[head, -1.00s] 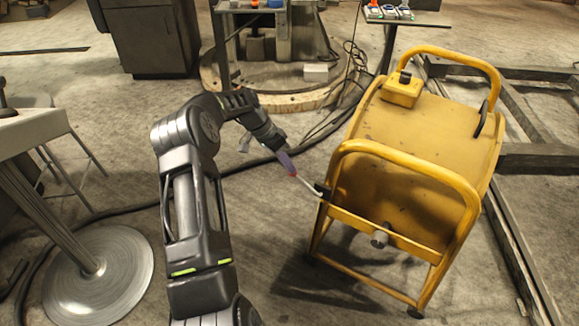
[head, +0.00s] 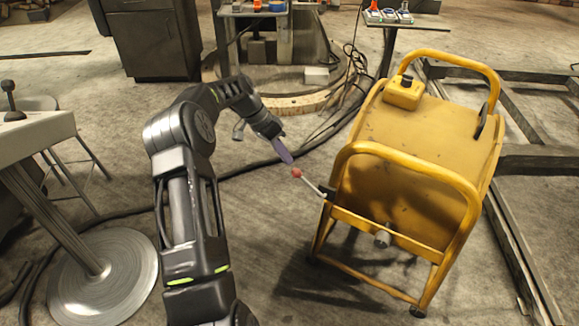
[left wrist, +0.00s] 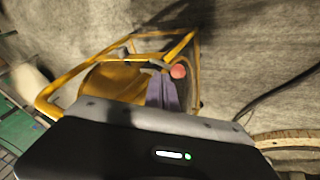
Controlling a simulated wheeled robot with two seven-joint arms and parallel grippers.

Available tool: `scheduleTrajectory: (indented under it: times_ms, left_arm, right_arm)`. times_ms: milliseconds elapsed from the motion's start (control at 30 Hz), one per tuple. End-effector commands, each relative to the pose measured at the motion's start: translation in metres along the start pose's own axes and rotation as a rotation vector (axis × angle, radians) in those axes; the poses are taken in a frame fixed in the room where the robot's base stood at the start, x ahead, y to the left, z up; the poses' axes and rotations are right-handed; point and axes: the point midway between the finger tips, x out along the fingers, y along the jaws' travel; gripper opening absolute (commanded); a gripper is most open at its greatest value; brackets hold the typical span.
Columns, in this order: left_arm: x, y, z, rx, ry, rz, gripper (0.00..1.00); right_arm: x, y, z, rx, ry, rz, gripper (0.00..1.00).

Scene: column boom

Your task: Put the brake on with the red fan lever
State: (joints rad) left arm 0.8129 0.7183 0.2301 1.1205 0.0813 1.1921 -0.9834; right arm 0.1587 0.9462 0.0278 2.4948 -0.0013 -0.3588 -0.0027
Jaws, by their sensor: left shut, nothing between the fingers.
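The fan lever is a thin pale rod with a red ball knob (head: 297,173), sticking out up and left from the front of the yellow wheeled frame unit (head: 425,130). My left gripper (head: 284,152), with purple fingers, is shut and empty just above and left of the knob, with a small gap between them in the head view. In the left wrist view the red knob (left wrist: 178,71) shows right beside the purple fingertips (left wrist: 162,82); whether they touch there I cannot tell. My right gripper is not in view.
A yellow control box (head: 404,92) sits on top of the unit. A grey table with a round base (head: 103,272) stands at left. Dark cables (head: 240,171) run across the floor behind my arm. Dark metal rails (head: 530,160) lie at right.

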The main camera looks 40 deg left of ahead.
Motion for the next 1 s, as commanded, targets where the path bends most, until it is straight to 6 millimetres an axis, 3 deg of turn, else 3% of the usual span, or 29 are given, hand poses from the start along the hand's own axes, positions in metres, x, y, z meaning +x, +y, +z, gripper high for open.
scheduleTrajectory:
  times_ms: [100,300,1000]
  left_arm:
    - [-0.025,-0.006,0.002,-0.001,0.003,-0.004,0.0]
    - [-0.048,-0.01,0.004,0.001,0.002,-0.002,0.0]
    - [-0.051,-0.009,0.004,0.0,0.001,0.001,0.0]
  right_arm:
    - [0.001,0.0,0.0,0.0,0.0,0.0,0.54]
    - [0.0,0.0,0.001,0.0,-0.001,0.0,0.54]
    - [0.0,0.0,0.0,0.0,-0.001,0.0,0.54]
